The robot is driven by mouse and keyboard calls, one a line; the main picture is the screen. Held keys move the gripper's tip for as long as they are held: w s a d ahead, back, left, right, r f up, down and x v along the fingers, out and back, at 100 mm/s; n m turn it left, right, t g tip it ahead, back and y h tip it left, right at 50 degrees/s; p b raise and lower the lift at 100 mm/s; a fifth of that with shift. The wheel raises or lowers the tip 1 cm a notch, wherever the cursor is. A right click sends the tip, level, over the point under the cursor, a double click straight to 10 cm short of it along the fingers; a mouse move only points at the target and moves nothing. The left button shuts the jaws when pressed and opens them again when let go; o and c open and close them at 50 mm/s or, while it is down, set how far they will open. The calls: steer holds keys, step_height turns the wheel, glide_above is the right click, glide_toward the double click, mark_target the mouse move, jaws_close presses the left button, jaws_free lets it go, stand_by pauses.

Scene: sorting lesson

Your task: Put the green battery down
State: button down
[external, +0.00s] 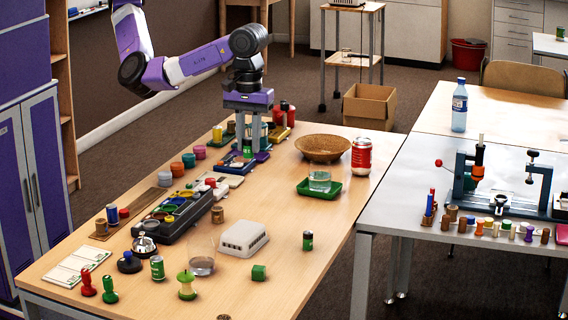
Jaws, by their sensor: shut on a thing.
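My gripper (249,148) points straight down over the far left part of the wooden table. It is shut on a small green item, likely the green battery (248,152), which is mostly hidden between the fingers. Just below it is a small blue tray (238,163); I cannot tell whether the battery touches it. Another small green cylinder with a dark top (308,240) stands upright on the bare table at the front right. A larger green can (157,267) stands at the front left.
Colored trays and small cylinders line the table's left side, around a black sorting box (175,221). A wicker bowl (323,148), a red can (361,153) and a glass on a green tray (319,188) stand right of my gripper. The front right table is mostly clear.

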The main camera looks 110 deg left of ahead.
steer(key=a+n, duration=0.1)
steer(key=b, duration=0.5)
glide_toward(253, 230)
steer(key=shift+s+f+n, duration=0.1)
steer(key=shift+s+n, duration=0.05)
steer(key=shift+n, duration=0.15)
steer(key=shift+f, duration=2.55)
steer(key=shift+f, duration=0.1)
steer(key=c, duration=1.2)
jaws_free()
steer(key=shift+c, duration=0.2)
step_height(253, 230, up, 12)
steer(key=shift+p, duration=0.4)
